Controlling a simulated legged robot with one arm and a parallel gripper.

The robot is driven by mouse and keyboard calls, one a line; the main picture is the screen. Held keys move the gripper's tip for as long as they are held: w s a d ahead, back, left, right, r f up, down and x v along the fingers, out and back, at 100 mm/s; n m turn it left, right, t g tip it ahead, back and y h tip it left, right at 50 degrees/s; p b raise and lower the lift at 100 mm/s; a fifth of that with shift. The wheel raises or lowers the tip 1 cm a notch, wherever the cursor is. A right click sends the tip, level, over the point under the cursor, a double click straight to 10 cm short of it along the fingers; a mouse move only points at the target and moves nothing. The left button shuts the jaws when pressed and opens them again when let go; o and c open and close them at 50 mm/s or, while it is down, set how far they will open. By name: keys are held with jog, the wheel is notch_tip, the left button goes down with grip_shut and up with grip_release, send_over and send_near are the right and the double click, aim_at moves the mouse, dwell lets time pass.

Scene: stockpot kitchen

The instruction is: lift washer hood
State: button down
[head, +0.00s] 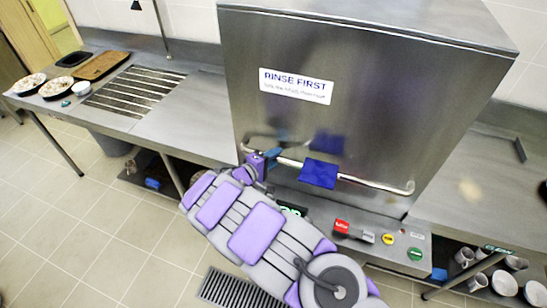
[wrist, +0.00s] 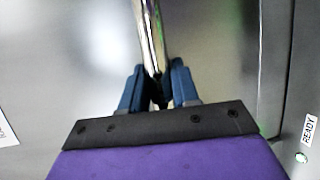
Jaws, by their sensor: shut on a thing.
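The washer hood (head: 350,100) is a large steel box with a "RINSE FIRST" label, standing over the counter in the head view. A long metal bar handle (head: 380,183) runs along its lower front, with a blue grip patch (head: 318,173) near the middle. My gripper (head: 268,160) is at the left part of the handle, left of the blue patch. In the wrist view my gripper (wrist: 157,88) has its blue fingers on both sides of the shiny bar (wrist: 150,40), shut on it. The hood's lower edge is close to the counter level.
A control panel (head: 380,238) with red, yellow and green buttons is below the hood. The left counter holds dirty plates (head: 55,88), a tray (head: 102,65) and a slatted drain (head: 135,90). Mugs (head: 504,282) sit on a low shelf at right. A floor grate (head: 235,290) lies in front.

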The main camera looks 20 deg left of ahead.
jog(key=shift+f, duration=0.15)
jog(key=p, duration=1.2)
send_near(288, 25)
jog(key=x, duration=0.5)
jog(key=shift+d, duration=0.15)
jog(key=c, duration=1.2)
grip_release()
jog(key=shift+c, duration=0.2)
jog(key=o, duration=0.3)
jog(key=v, duration=1.7)
jog(key=shift+s+a+b, duration=0.15)
jog(key=shift+a+b, duration=0.1)
jog(key=shift+b, duration=0.1)
